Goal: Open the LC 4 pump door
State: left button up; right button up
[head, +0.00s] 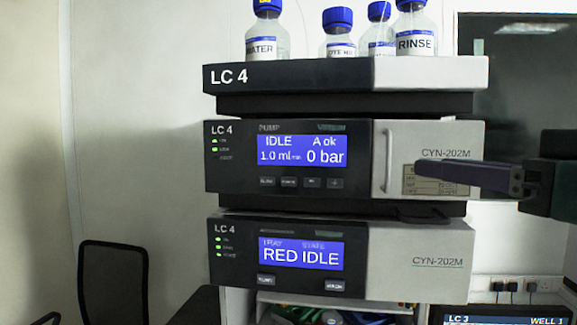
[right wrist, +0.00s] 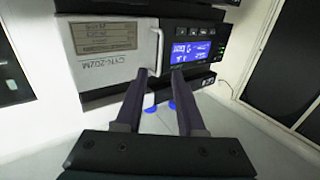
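The LC 4 pump module (head: 350,182) is the middle unit of the stack, with a blue screen reading IDLE and 0 bar. Its pale door (head: 432,135) is at the right of its front and looks closed. A vertical bar handle (head: 389,158) stands at the door's left edge. In the right wrist view the door (right wrist: 108,65) and handle (right wrist: 157,50) appear upside down. My right gripper (head: 418,170) is in front of the door, just right of the handle. Its fingers (right wrist: 161,74) are apart and empty, with the handle just beyond the tips. My left gripper is not in view.
A tray unit (head: 290,75) above holds several blue-capped bottles (head: 415,30). A black chair (head: 113,280) stands at lower left, and an LC 3 screen (head: 505,317) shows at lower right.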

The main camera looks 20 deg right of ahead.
aim_at(390, 161)
jog(key=w+p, duration=0.3)
jog(key=w, duration=0.3)
jog(key=shift+w+a+r+p, duration=0.1)
jog(key=shift+w+r+p, duration=0.05)
jog(key=shift+w+p, duration=0.2)
jog(key=shift+w+a, duration=0.1)
jog(key=shift+w, duration=0.5)
jog(key=shift+f, duration=0.2)
grip_shut()
dwell(0.4)
